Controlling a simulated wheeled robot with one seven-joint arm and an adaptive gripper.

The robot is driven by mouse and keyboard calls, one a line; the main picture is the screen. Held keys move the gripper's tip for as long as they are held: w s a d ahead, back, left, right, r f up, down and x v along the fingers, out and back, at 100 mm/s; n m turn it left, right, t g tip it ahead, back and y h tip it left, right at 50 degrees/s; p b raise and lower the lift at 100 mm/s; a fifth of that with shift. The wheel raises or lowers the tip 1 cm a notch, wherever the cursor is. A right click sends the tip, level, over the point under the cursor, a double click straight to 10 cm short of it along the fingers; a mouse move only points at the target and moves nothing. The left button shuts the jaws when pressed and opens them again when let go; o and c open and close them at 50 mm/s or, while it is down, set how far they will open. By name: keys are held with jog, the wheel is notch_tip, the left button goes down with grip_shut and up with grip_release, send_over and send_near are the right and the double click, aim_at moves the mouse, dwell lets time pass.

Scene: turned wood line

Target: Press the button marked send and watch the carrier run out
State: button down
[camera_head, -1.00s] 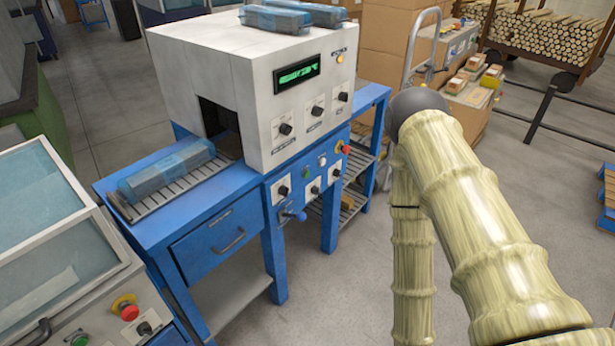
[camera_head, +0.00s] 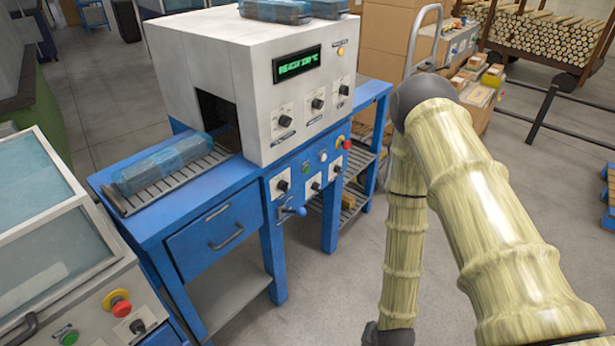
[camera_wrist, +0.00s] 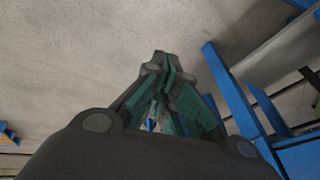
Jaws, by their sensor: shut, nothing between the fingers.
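No label reading send is legible. A blue panel (camera_head: 270,212) on the front of the bench below the white machine (camera_head: 235,60) carries small buttons, including a green button (camera_head: 305,167), a pale button (camera_head: 323,156) and a red button (camera_head: 347,144), plus black knobs. A blue wrapped block (camera_head: 165,163) lies on the roller track at the machine's opening; I cannot tell whether it is the carrier. My gripper (camera_wrist: 165,98) is dark with teal finger pads, shut and empty, over the floor in the wrist view. It is out of the head view.
A second machine at the lower left has a red button (camera_head: 117,302) and a green button (camera_head: 69,337). A blue lever (camera_head: 292,211) sticks out from the bench front. Cardboard boxes (camera_head: 385,45) and a hand truck (camera_head: 427,35) stand behind.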

aim_at(307, 170)
jog(key=w+a+r+m+t+b, duration=0.15)
jog(key=w+m+t+b, duration=0.3)
jog(key=w, duration=0.95)
jog(key=w+a+r+m+t+b, duration=0.1)
jog(key=w+r+m+t+b, duration=0.35)
jog(key=w, duration=0.95)
jog(key=w+r+m+t+b, duration=0.4)
jog(key=w+r+m, duration=0.7)
jog(key=w, duration=0.5)
jog(key=shift+w+a+r+t+h, duration=0.3)
jog(key=shift+w+r+t+h, duration=0.1)
jog(key=shift+r+t, duration=0.25)
jog(key=shift+f+b, duration=0.1)
jog(key=shift+b, duration=0.2)
jog(key=w+a+b, duration=0.1)
jog(key=w+a, duration=0.5)
jog(key=shift+a, duration=0.15)
